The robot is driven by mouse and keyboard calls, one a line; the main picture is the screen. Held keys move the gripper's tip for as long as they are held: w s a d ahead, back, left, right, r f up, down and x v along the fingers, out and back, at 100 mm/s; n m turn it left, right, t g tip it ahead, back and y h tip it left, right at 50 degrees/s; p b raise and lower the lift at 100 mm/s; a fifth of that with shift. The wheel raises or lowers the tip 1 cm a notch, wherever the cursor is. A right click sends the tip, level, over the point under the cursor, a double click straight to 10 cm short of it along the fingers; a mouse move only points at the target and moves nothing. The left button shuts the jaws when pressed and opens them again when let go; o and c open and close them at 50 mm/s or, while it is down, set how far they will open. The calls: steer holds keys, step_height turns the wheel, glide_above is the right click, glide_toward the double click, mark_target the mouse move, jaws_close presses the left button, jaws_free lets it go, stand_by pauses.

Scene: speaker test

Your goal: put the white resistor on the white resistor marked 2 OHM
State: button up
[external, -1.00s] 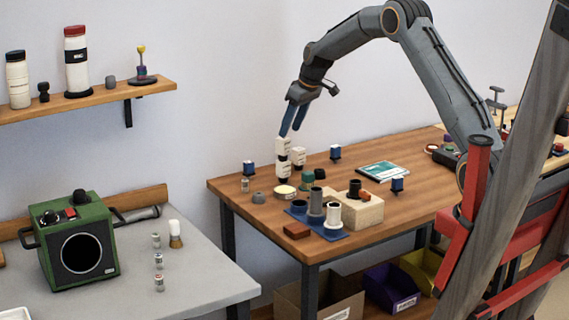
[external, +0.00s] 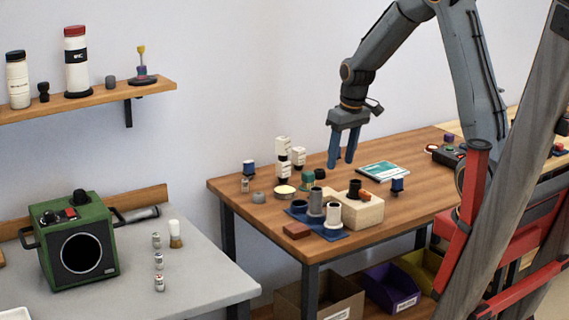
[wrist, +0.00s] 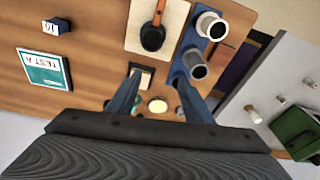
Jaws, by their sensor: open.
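A white resistor (external: 283,143) stands on top of another white resistor (external: 283,169) at the back left of the wooden table in the external view. They form an upright stack. The printing is too small to read, so I cannot tell which is marked 2 OHM. My gripper (external: 341,164) is open and empty, to the right of the stack and apart from it, fingers pointing down. In the wrist view my gripper (wrist: 158,77) shows its two fingers spread wide.
A blue plate (external: 331,236) with grey and white cylinders lies at the front. A wooden block (external: 362,212) carries a dark cup. A teal booklet (external: 383,171) lies to the right. Small blue pieces, a cream disc (external: 285,190) and a brown block (external: 297,230) stand around.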

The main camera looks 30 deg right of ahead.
steer(key=s+f, duration=0.2)
steer(key=s, duration=0.8)
steer(key=s+f+m+g, duration=0.1)
steer(key=s+f, duration=0.1)
steer(key=s, duration=0.8)
steer(key=shift+s+f+m+h, duration=0.2)
steer(key=shift+s+m+h, duration=0.1)
steer(key=shift+s, duration=0.1)
